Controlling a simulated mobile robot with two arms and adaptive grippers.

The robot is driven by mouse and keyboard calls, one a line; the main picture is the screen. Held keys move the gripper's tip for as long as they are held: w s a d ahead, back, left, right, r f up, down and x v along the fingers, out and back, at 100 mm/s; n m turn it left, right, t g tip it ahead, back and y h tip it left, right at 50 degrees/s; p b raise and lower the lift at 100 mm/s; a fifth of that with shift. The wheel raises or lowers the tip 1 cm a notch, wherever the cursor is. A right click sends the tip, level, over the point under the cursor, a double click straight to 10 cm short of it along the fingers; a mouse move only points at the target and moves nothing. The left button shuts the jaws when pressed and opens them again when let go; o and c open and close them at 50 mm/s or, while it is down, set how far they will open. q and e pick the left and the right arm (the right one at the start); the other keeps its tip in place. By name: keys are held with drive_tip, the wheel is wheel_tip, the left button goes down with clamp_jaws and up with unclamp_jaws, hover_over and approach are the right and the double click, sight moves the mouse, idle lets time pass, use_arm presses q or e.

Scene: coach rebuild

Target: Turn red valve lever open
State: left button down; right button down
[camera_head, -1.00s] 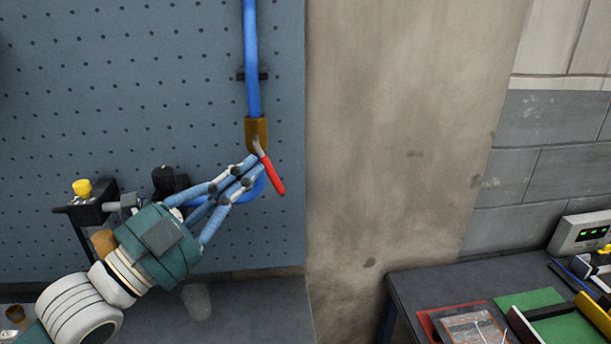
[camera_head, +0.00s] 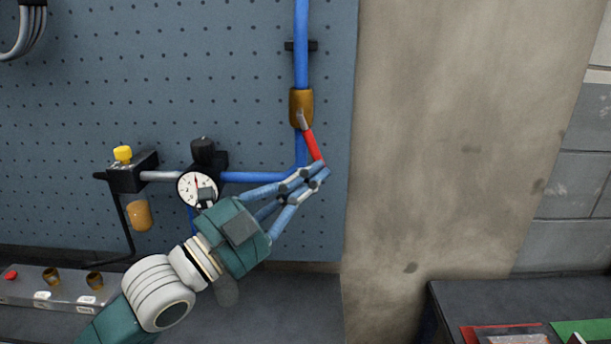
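The red valve lever (camera_head: 313,145) slants down and to the right from the brass valve body (camera_head: 301,106) on the vertical blue pipe (camera_head: 302,45). My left gripper (camera_head: 323,171) reaches in from the lower left, its fingertips at the lever's lower end. The fingertips look close together and overlap the lever's end in the picture. I cannot tell whether they touch it or whether its tip is between them. My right gripper is not in view.
A round gauge (camera_head: 197,189) and a black fitting with a yellow knob (camera_head: 122,154) sit left of the lever on the pegboard (camera_head: 70,100). A grey box with a red button (camera_head: 11,275) is at lower left. A dark table (camera_head: 470,290) stands at lower right.

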sight(316, 157)
use_arm(q)
drive_tip(key=p+x, duration=0.3)
drive_tip(key=x, duration=0.4)
drive_tip(key=a, duration=0.1)
drive_tip(key=a+f, duration=0.1)
drive_tip(key=w+a, duration=0.1)
drive_tip(key=shift+a+f+p, duration=0.3)
drive_tip(key=shift+f+p, duration=0.05)
drive_tip(key=shift+d, duration=0.1)
drive_tip(key=shift+s+a+f+m+g+y+b, duration=0.1)
drive_tip(key=shift+a+f+m+g+y+b, duration=0.15)
drive_tip(key=shift+a, duration=0.3)
drive_tip(key=shift+w+a+m+g+b, duration=0.1)
drive_tip(key=shift+a+m+g+b, duration=0.1)
drive_tip(key=shift+a+b, duration=0.3)
drive_tip(key=shift+s+a+f+m+g+y+b, duration=0.15)
drive_tip(key=shift+a+m+b, duration=0.1)
drive_tip(key=shift+a, duration=0.4)
drive_tip(key=shift+d, duration=0.1)
